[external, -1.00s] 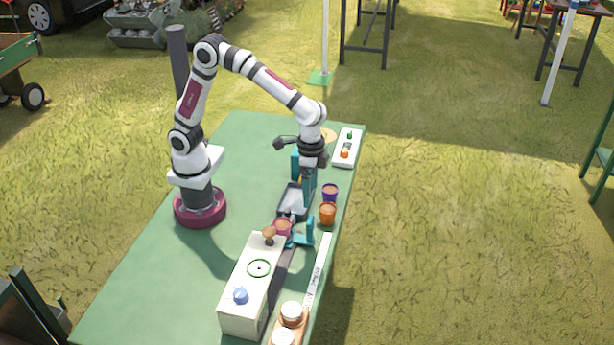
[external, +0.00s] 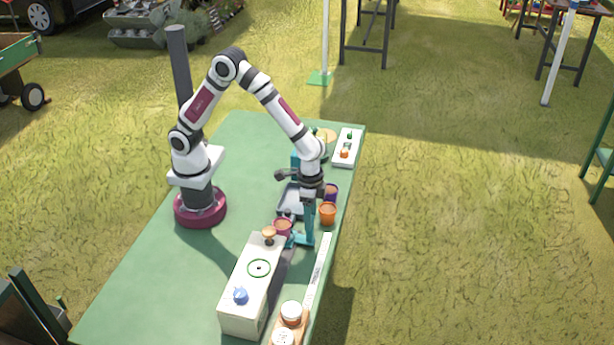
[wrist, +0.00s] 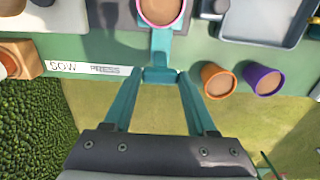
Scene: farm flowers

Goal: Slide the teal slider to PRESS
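The teal slider (external: 300,240) sits at the table's right edge, at the upper end of the white label strip in the external view. In the wrist view its handle (wrist: 160,75) lies just right of the word PRESS. A pink-rimmed pot of soil (wrist: 161,10) stands at the slider's inner end and also shows in the external view (external: 282,227). My gripper (wrist: 160,72) points at the slider handle, its teal fingers apart on either side. I cannot tell whether they touch it. The label strip (wrist: 85,68) reads SOW and PRESS.
An orange pot (wrist: 217,80) and a purple pot (wrist: 262,79) stand near the slider, with a grey tray (wrist: 270,20) beyond. A cream box (external: 250,290) with knobs stands beside the dark track.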

